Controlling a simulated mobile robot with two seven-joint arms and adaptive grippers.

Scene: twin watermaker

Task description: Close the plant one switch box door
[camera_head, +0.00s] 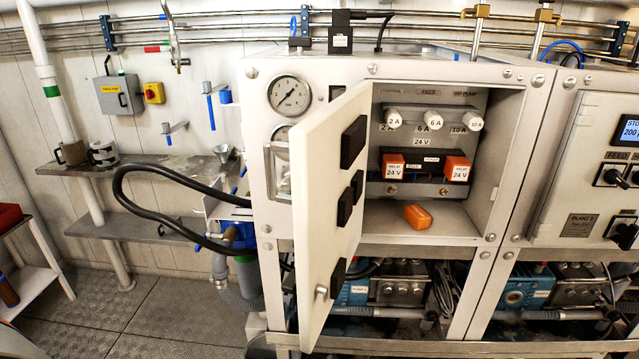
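The plant one switch box door (323,205) is a white panel that stands wide open, swung out toward me from the left side of its box. Its black switch parts and a small round knob (321,292) show on the panel. The open switch box (420,222) shows fuses (433,119), two orange relays (457,168) in their sockets, and a loose orange relay (417,216) lying on the box floor. Neither of my grippers is in the head view.
The plant two panel (577,224) is shut at the right. A pressure gauge (290,95) and a black cable (150,212) are left of the door. Shelves with mugs (103,153) stand at the left wall. The floor (130,320) at the front left is clear.

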